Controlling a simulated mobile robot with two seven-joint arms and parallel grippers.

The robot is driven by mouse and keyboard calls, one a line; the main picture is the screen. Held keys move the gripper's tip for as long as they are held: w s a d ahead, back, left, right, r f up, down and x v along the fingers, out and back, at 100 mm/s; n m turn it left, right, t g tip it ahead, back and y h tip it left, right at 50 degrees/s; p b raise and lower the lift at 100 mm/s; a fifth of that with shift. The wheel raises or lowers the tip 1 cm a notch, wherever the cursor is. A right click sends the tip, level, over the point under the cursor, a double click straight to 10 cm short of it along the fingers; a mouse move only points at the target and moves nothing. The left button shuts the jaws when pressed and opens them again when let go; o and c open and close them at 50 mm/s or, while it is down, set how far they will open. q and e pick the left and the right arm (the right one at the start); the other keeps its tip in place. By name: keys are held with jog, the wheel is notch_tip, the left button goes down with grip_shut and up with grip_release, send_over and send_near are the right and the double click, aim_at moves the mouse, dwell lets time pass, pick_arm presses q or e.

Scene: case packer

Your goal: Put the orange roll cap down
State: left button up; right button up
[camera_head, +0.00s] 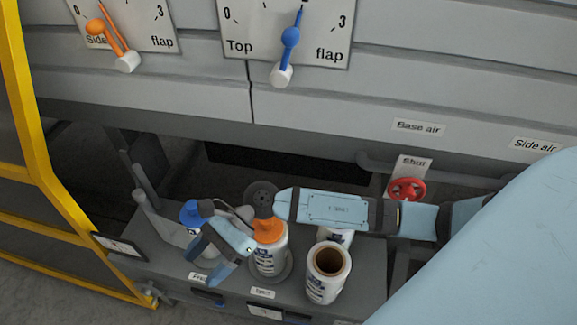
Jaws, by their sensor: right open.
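The orange roll cap (269,234) sits on top of a white printed roll (268,262) on the grey ledge. My right gripper (236,261) comes in over the ledge from the right, with its fingers turned down and left of that roll. It is open and appears empty, with a fingertip close beside the orange cap; I cannot tell whether they touch. The wrist hides part of the area behind the cap. A blue cap (190,212) shows left of the gripper, its lower part partly covered. My left gripper is not in view.
An uncapped roll (326,285) with a hollow brown core stands to the right, and another roll (336,236) is partly hidden behind it. A yellow frame (38,165) bounds the left. Flap dials (255,45) are above.

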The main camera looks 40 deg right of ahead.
jog(key=w+d+f+m+t+h, duration=0.1)
jog(key=w+d+m+t, duration=0.15)
jog(key=m+t, duration=1.05)
jog(key=w+d+f+m+t+h, duration=0.1)
jog(key=d+m+t, duration=0.35)
jog(key=m, duration=1.65)
jog(key=s+d+f+m+g+h, duration=0.2)
jog(key=s+d+f+m+h, duration=0.2)
jog(key=f+m, duration=0.4)
jog(key=s+d+f+m+g+h, duration=0.2)
jog(key=s+d+f+m+h, duration=0.2)
jog(key=s+f+m, duration=0.3)
jog(key=f+m+h, duration=0.1)
jog(key=m, duration=0.3)
